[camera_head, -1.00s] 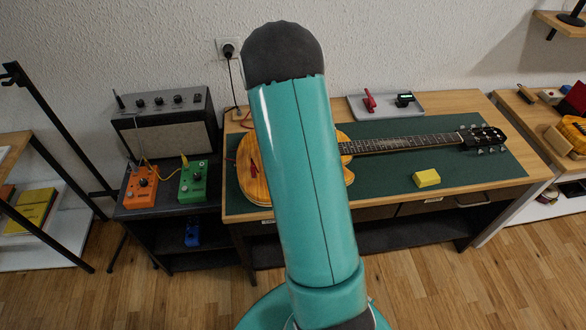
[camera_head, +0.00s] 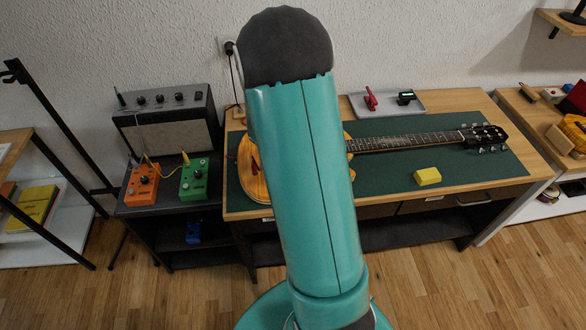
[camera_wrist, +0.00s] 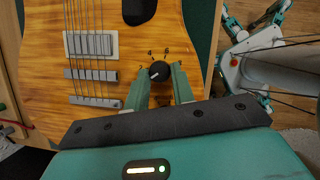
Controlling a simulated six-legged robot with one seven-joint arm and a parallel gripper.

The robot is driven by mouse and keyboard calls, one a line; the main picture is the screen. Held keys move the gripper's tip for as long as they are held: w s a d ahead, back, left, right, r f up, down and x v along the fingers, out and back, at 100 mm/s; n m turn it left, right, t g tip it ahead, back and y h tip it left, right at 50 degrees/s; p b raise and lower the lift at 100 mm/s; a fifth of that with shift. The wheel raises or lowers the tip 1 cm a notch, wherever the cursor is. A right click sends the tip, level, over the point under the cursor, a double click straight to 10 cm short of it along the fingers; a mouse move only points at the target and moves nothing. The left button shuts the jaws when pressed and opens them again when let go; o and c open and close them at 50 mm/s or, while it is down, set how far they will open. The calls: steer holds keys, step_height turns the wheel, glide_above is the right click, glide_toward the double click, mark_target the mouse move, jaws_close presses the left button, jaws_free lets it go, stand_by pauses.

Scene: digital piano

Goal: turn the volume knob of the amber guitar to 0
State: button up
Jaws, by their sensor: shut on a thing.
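The amber guitar (camera_head: 252,172) lies on the green mat on the workbench, its body partly hidden behind my arm in the head view. In the wrist view its wood-grained body (camera_wrist: 110,40) fills the left and middle. The black volume knob (camera_wrist: 159,71) stands on it, with small printed numbers around its far side, 4 and 6 among them. A light mark shows on the knob's lower left. My gripper (camera_wrist: 160,76) is shut on the knob, one teal finger on each side. In the head view my arm hides the gripper and the knob.
The strings and bridge (camera_wrist: 90,45) run left of the knob. A yellow block (camera_head: 427,177) lies on the mat below the guitar neck. A grey tray (camera_head: 430,104) holds a red item and a small black device. An amplifier (camera_head: 165,125) and orange and green pedals stand at left.

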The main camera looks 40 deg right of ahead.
steer(key=shift+s+n, duration=0.1)
steer(key=shift+n, duration=0.7)
steer(key=shift+t, duration=0.3)
steer(key=o, duration=1)
steer(key=v, duration=1.3)
steer(key=shift+a+r, duration=0.1)
steer(key=shift+r, duration=0.3)
